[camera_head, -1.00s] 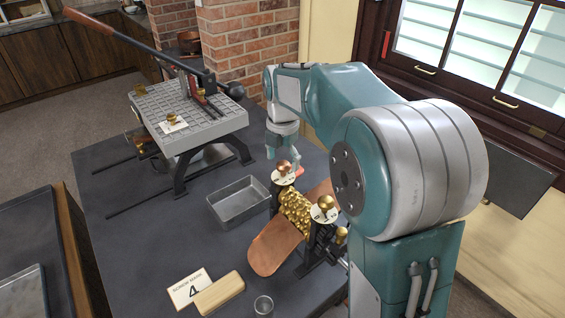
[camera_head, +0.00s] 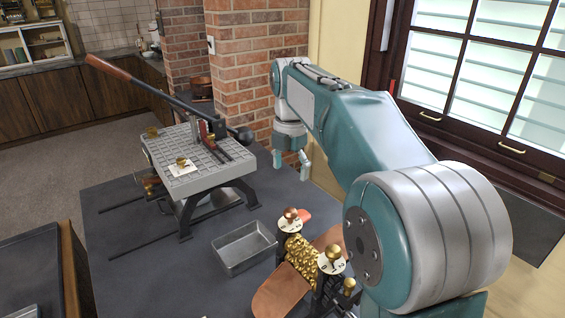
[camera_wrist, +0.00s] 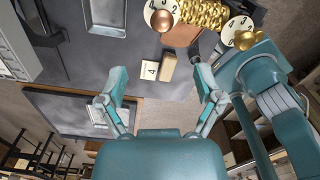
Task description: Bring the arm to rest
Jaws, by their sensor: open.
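My gripper (camera_head: 304,165) hangs from my raised teal arm, above the dark table near the brick pillar. In the wrist view my gripper (camera_wrist: 160,85) has its two fingers spread wide with nothing between them. The drop roller (camera_head: 302,258), with gold patterned rollers, brass knobs and numbered white dials, stands on the table below and nearer than my gripper. A copper-coloured sheet or tongue (camera_head: 280,294) sticks out at its front. The roller also shows at the top of the wrist view (camera_wrist: 200,15). My gripper touches nothing that I can see.
A grey metal tray (camera_head: 245,247) sits left of the roller. A lever press with a slotted grey bed (camera_head: 205,172) stands further left, its long handle slanting up. A brick pillar (camera_head: 260,75) and a window wall stand behind. A card marked 4 (camera_wrist: 149,70) lies on the table.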

